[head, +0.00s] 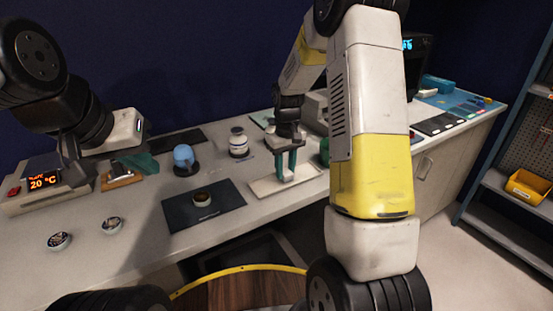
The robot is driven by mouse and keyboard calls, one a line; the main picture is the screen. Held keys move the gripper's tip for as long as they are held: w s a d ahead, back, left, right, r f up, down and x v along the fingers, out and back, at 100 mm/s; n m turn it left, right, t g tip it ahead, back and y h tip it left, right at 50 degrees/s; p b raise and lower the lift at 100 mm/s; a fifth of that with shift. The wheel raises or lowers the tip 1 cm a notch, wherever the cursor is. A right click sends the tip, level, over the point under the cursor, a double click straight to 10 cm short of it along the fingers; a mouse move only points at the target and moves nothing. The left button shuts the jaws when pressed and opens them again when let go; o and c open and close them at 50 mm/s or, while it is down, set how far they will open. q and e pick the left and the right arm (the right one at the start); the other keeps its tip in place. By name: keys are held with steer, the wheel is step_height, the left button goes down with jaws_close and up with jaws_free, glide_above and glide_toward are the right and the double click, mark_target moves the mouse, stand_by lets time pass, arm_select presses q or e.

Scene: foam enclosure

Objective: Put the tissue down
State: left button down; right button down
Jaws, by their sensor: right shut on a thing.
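My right gripper (286,177) points straight down over a pale rectangular tray (263,188) right of the middle of the bench. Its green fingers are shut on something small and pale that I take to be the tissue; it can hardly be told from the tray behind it. I cannot tell whether it touches the tray. My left gripper (148,163) is at the left, with teal fingers above the bench beside a small tan and white item (122,181). Whether its fingers are open or shut is unclear.
A dark mat (178,214) with a small round jar (202,198) lies left of the tray. A blue-topped device (184,158) and a white bottle (238,143) stand behind. Two round dishes (60,240) and a temperature display (43,182) are at the left.

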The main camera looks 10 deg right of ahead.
mark_target(285, 171)
steer(key=shift+f, duration=0.1)
steer(key=c, duration=1)
jaws_free()
steer(key=shift+c, duration=0.2)
step_height(285, 171, up, 12)
steer(key=s+r+m+t+y, duration=0.1)
steer(key=s+r+t, duration=0.2)
steer(key=s+r, duration=0.65)
steer(key=s+a+m+t, duration=0.1)
steer(key=s, duration=0.6)
steer(key=s+a+r+m+t+y, duration=0.1)
steer(key=s+t, duration=0.1)
steer(key=s, duration=0.6)
steer(key=shift+r, duration=0.25)
steer(key=shift+s, duration=0.1)
